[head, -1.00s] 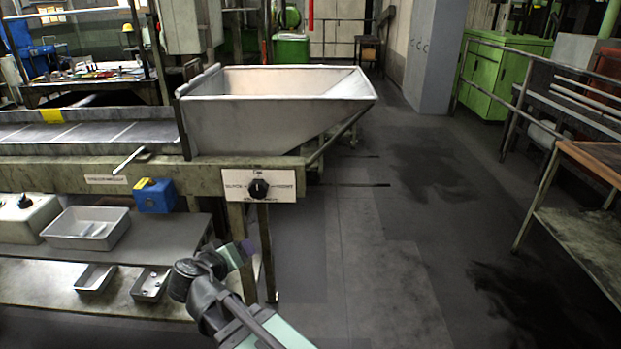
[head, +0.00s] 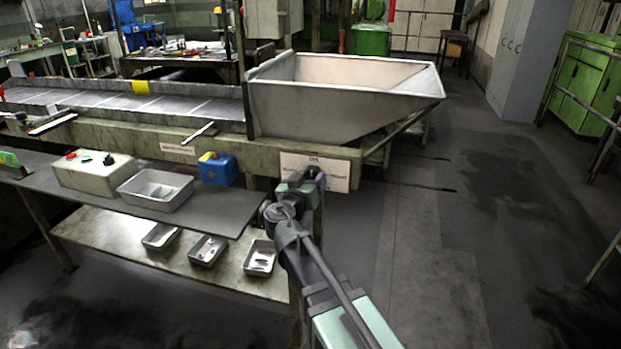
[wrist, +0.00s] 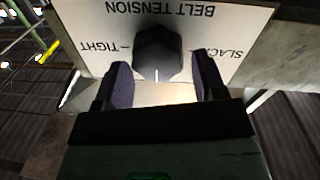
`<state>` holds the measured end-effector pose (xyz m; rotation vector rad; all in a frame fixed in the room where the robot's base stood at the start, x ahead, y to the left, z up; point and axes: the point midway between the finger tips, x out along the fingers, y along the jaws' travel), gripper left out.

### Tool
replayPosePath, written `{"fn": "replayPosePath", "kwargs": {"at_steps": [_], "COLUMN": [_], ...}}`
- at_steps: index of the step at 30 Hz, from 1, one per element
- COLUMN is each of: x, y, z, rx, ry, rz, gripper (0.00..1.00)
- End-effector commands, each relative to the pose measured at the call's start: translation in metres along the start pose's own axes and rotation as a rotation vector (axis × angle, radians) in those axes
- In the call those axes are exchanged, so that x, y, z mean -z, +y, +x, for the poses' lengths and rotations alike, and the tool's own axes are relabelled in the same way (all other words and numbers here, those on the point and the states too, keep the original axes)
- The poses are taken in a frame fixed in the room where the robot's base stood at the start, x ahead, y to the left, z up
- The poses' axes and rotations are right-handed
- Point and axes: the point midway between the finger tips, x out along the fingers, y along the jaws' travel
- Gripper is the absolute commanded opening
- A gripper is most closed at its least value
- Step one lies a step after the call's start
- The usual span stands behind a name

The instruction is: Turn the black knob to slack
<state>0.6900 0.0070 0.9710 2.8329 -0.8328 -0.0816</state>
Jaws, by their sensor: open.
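The black knob (wrist: 158,50) sits on a white plate (wrist: 90,30) lettered BELT TENSION, TIGHT and SLACK, which appears upside down in the wrist view. Its white pointer line points toward the bottom of that view, midway between TIGHT at left and SLACK at right. My gripper (wrist: 159,66) is open, with one dark purple finger on each side of the knob; gaps show, and I cannot tell how far the tips overlap it. In the head view my gripper (head: 313,178) covers the knob in front of the plate (head: 338,172).
A hopper (head: 340,100) stands above the plate on the machine's beam (head: 225,153). To the left, a shelf (head: 100,193) holds a blue box (head: 217,169) and a grey tray (head: 155,187). Small trays lie lower down. Open floor is at right.

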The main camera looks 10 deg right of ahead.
Motion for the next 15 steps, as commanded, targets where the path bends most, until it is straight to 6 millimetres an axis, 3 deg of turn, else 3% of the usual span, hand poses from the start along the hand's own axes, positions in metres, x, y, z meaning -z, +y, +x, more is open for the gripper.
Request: {"fn": "replayPosePath", "kwargs": {"at_steps": [3, 11, 15], "x": [0.0, -0.0002, -0.0002], "y": [0.0001, 0.0006, 0.0006], "z": [0.013, 0.0144, 0.0143], "rx": [-0.002, -0.001, -0.001], "ry": [-0.001, 0.0, 0.0], "rz": [0.0, 0.0, 0.0], "gripper": [0.64, 0.64, 0.43]}}
